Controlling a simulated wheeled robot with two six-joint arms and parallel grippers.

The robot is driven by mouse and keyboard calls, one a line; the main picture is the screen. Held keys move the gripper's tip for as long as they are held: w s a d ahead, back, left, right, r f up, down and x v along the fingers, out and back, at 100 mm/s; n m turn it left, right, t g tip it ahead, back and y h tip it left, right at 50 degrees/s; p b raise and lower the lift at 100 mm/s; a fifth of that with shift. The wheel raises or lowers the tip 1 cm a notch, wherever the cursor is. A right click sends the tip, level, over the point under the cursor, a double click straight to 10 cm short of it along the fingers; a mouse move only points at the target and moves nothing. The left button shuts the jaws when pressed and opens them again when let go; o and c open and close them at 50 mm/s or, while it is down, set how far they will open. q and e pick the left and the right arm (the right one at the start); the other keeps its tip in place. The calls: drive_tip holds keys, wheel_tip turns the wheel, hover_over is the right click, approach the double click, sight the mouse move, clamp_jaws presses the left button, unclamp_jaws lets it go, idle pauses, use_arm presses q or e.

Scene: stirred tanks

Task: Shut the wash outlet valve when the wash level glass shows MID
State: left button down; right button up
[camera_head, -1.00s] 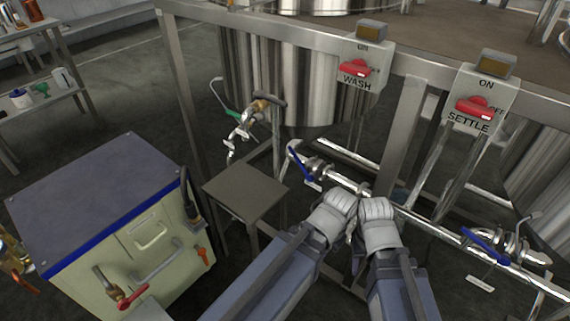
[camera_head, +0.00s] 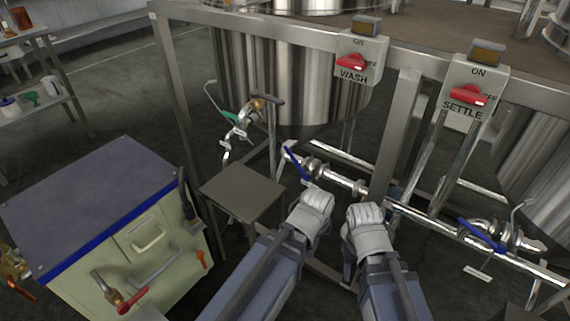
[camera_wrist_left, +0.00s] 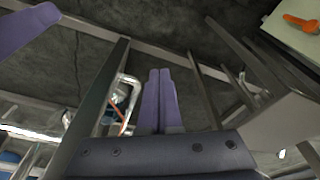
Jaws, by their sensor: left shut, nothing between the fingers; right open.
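A blue-handled valve (camera_head: 297,164) sits on the steel pipe below the wash tank (camera_head: 290,80); its place suggests the wash outlet valve. Its handle slants down to the right. My left gripper (camera_head: 318,194) is just below and right of this handle, apart from it as far as I can tell. It is shut and empty; its fingers (camera_wrist_left: 160,100) press together in the left wrist view. My right gripper (camera_head: 362,212) is open, to the right of the left one, its fingers mostly hidden by its own body. I cannot make out a wash level glass or its reading.
The WASH switch box (camera_head: 357,60) and SETTLE switch box (camera_head: 475,85) hang on the steel frame. Another blue-handled valve (camera_head: 482,235) is on the pipe at right. A small grey stand (camera_head: 241,192) and a cabinet (camera_head: 95,205) are at left.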

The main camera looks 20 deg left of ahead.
use_arm(q)
drive_tip(key=w+a+n+t+b, duration=0.2)
drive_tip(key=w+n+t, duration=0.1)
drive_tip(key=w+n, duration=0.3)
drive_tip(key=n+t+b, duration=0.5)
drive_tip(key=n+t, duration=0.4)
drive_tip(key=n, duration=1)
approach(295, 161)
drive_tip(key=a, duration=0.1)
drive_tip(key=s+a, duration=0.1)
drive_tip(key=shift+s+a+r+y, duration=0.15)
drive_tip(key=shift+a+y, duration=0.15)
drive_tip(key=shift+a+r, duration=0.2)
drive_tip(key=b+x, duration=0.3)
drive_tip(key=x, duration=0.7)
drive_tip(key=shift+f+b, duration=0.15)
drive_tip(key=shift+b, duration=0.25)
